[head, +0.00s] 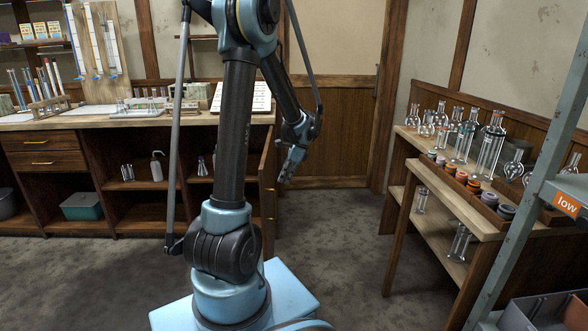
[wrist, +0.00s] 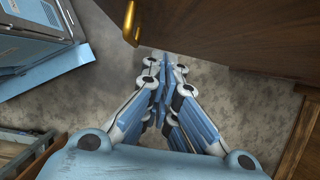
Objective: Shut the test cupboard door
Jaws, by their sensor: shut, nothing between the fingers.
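The test cupboard door (head: 268,190) is a dark wooden panel at the right end of the long bench. It stands open, swung out from the cupboard front and seen nearly edge-on. In the wrist view the wooden panel (wrist: 235,35) fills the upper right, with a brass handle (wrist: 129,22) at its left end. My gripper (head: 286,178) is to the right of the door in the head view. Its fingers are closed together and empty. In the wrist view the fingertips (wrist: 165,63) are close below the panel's edge; I cannot tell whether they touch it.
The long bench (head: 140,119) has open shelves below with bottles and a green bin (head: 82,206). A side table (head: 440,158) with glass flasks stands at the right. A grey metal rack (head: 535,180) is at the right edge. The floor (head: 340,235) between is clear.

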